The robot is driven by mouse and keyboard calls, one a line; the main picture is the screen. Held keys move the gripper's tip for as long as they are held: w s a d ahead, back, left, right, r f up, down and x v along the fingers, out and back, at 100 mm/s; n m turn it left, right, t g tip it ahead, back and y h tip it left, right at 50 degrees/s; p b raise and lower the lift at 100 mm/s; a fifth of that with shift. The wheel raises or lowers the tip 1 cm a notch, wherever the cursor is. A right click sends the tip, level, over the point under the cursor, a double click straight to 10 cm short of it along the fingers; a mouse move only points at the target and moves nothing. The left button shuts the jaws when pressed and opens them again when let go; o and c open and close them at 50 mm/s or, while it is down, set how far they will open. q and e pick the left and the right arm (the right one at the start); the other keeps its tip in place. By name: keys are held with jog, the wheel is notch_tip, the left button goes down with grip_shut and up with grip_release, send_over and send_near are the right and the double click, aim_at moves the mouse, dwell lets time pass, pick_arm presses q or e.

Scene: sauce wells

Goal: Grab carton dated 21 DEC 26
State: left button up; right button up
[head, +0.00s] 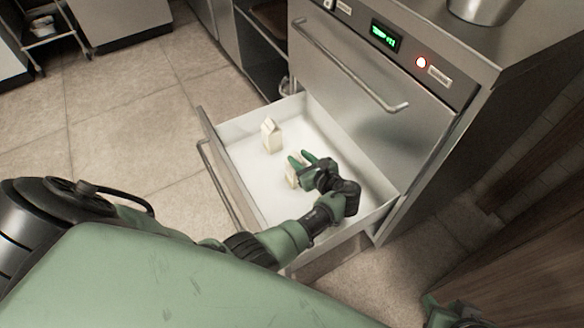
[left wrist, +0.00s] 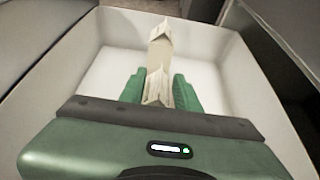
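Two cream gable-top cartons stand in the open white drawer. The rear carton (head: 271,135) is upright and apart from my gripper; it also shows in the left wrist view (left wrist: 160,48). The nearer carton (head: 291,177) is partly hidden by my left gripper (head: 302,158). In the left wrist view the top of this nearer carton (left wrist: 157,90) lies between the two green fingers, very close to both. The fingers look spread, and I see no clear grip. No date is readable on either carton. Part of my right gripper (head: 452,312) shows at the bottom right edge; its fingers are not clear.
The drawer (head: 245,128) has raised walls around a mostly bare white floor. Its steel front handle (head: 215,180) faces left. Above it is a steel cabinet front with a bar handle (head: 350,72), a green display (head: 384,36) and a red light. Tiled floor lies left.

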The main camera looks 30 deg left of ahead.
pick_arm(q)
jog(key=shift+r, duration=0.1)
grip_shut()
jog(key=shift+d, duration=0.1)
jog(key=shift+s+f, duration=0.25)
jog(key=shift+f, duration=0.05)
dwell(0.8)
jog(key=shift+r, duration=0.1)
